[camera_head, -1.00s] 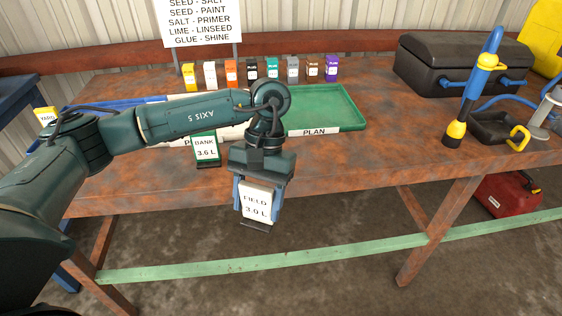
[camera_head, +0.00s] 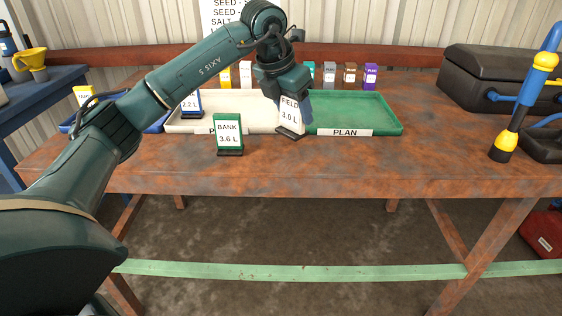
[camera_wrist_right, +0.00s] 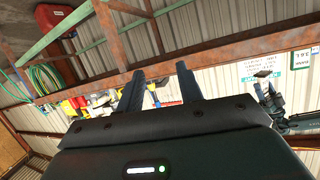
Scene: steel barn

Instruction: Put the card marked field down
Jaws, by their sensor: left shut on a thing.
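My left gripper (camera_head: 296,98) is shut on the card marked FIELD 3.0 L (camera_head: 289,116), a white card on a dark foot. The card is tilted a little and hangs at the front edge of the trays, between the cream tray (camera_head: 240,128) and the green PLAN tray (camera_head: 385,115). I cannot tell whether its foot touches the table. The green BANK 3.6 L card (camera_head: 228,131) stands upright on the table to its left. My right gripper (camera_wrist_right: 160,72) is open and empty in the right wrist view, away from the table top.
The rusty table (camera_head: 400,165) has clear room along its front and right of BANK. A blue 2.2 L card (camera_head: 190,104) stands at the cream tray. Several small coloured boxes (camera_head: 350,73) line the back. A black toolbox (camera_head: 480,75) and a blue-yellow tool (camera_head: 520,100) are at right.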

